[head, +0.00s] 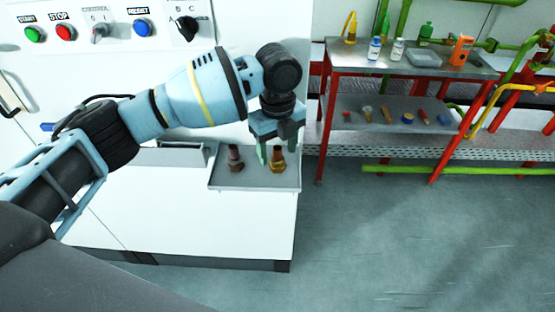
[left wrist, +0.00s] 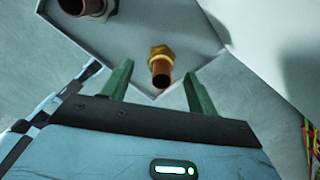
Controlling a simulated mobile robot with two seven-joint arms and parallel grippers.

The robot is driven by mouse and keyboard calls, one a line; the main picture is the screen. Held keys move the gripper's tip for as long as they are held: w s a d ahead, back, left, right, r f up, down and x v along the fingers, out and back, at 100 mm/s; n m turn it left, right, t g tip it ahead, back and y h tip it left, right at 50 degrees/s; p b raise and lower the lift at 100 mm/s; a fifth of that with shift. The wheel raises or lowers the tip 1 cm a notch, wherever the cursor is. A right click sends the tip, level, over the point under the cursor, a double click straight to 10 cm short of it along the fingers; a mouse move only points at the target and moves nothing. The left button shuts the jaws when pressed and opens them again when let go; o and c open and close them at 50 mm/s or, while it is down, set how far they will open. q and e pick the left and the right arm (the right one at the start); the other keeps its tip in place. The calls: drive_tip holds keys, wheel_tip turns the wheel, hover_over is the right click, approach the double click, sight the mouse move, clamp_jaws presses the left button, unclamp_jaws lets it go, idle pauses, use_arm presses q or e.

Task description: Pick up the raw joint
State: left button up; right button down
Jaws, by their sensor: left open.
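Two pipe joints stand on a grey tray (head: 255,181) at the edge of the white cabinet. One joint (head: 278,160) has a brass-coloured nut and a copper tube; the left wrist view shows it too (left wrist: 160,66). The other joint (head: 235,158) is duller, with a grey nut and brown tube, and is partly cut off in the left wrist view (left wrist: 88,8). Which one is the raw joint I cannot tell for certain. My left gripper (head: 279,152) points down with its green fingers open over the brass joint; in the left wrist view the fingers (left wrist: 156,78) lie to either side of it. My right gripper is out of view.
A control panel with buttons (head: 65,32) is on the wall above the cabinet. A red-framed shelf (head: 405,58) with bottles and tools stands to the right, beside green pipes (head: 440,170). The floor (head: 400,245) in front is clear.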

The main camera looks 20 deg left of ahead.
sight(278, 148)
use_arm(q)
drive_tip(key=shift+w+f, duration=0.1)
drive_tip(key=shift+f, duration=1.55)
drive_tip(key=c, duration=1.2)
drive_tip(key=shift+r, duration=0.15)
